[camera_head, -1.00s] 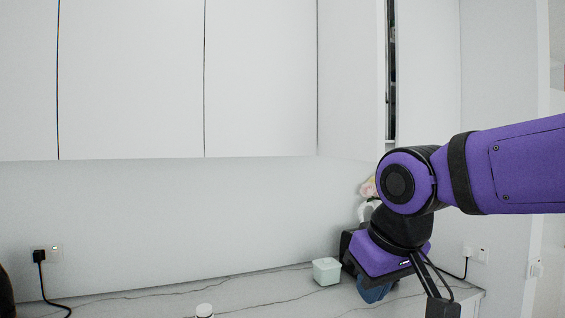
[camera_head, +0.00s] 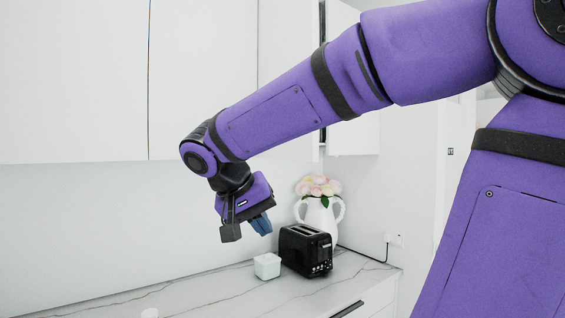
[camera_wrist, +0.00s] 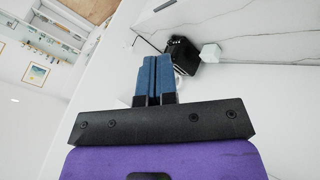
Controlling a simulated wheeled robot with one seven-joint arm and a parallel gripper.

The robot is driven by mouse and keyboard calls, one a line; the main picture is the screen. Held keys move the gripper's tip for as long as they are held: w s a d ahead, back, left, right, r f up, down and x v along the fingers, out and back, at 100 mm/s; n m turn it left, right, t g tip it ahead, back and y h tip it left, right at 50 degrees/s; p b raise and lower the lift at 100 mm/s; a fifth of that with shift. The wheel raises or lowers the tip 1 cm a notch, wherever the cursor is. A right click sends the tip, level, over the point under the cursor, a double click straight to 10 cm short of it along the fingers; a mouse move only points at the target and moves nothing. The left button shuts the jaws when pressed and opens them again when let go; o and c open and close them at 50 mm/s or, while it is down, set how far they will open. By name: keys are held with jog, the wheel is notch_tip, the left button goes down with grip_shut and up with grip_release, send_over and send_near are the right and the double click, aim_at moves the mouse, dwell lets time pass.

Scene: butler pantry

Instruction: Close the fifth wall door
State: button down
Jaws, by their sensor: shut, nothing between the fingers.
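White wall doors (camera_head: 70,80) run along the upper wall in the head view, split by thin dark seams. Toward the right, a door panel (camera_head: 282,40) sits left of a narrow dark gap (camera_head: 322,135), and another white panel (camera_head: 352,138) is right of it. My arm hides much of these two panels, so how far the door stands open is hard to tell. My gripper (camera_head: 262,226) hangs below the doors, above the counter, apart from them. Its blue fingers (camera_wrist: 154,75) lie together and empty in the wrist view.
The counter (camera_head: 210,295) holds a black toaster (camera_head: 305,250), a white vase with pink flowers (camera_head: 320,212) and a pale box (camera_head: 267,266). A cord runs to a wall socket (camera_head: 394,240). The space before the left doors is clear.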

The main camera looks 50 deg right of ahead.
jog(key=w+d+r+m+g+h, duration=0.2)
jog(key=w+r+m+g+h, duration=0.1)
jog(key=w+r+m+h, duration=0.3)
jog(key=w+d+r+m+g+h, duration=0.3)
jog(key=w+r+m+g, duration=0.15)
jog(key=w+m, duration=0.35)
jog(key=x, duration=1.3)
jog(key=shift+d+t, duration=0.35)
jog(key=shift+t, duration=0.1)
jog(key=shift+s+r, duration=0.1)
